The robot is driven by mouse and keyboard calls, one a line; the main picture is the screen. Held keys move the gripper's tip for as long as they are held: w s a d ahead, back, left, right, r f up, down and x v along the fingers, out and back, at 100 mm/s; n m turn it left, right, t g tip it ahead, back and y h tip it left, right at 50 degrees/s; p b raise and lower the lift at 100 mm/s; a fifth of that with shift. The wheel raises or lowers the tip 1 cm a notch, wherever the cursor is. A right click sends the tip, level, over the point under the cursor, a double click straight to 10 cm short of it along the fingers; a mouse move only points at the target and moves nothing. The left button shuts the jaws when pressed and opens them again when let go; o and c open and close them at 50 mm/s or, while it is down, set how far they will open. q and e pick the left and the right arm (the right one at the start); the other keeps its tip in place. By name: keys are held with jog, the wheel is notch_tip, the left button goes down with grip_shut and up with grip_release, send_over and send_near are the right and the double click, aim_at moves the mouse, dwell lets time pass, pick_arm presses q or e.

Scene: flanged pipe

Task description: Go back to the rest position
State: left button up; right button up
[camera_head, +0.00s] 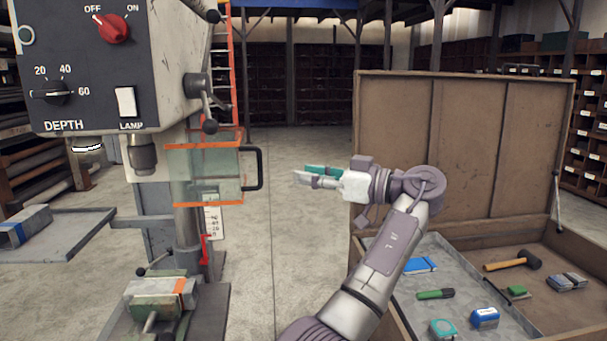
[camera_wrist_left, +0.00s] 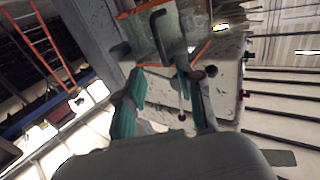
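My left gripper (camera_head: 306,176) is in mid-air in the head view, between the drill press and the open tool chest. Its fingers point left toward the press. In the left wrist view its two teal-padded fingers (camera_wrist_left: 160,75) stand apart with nothing held between them. The clear guard (camera_head: 205,175) with orange edges and a black handle (camera_head: 258,168) is on the press, left of the gripper and apart from it. It also shows in the left wrist view (camera_wrist_left: 142,35), beyond the fingertips. My right gripper is not in view.
The drill press head (camera_head: 100,70) has a red switch (camera_head: 113,28). A vise (camera_head: 160,295) stands below, and a side tray (camera_head: 60,240) sticks out left. The open chest (camera_head: 460,150) holds several tools, including a mallet (camera_head: 515,261). Floor between press and chest is clear.

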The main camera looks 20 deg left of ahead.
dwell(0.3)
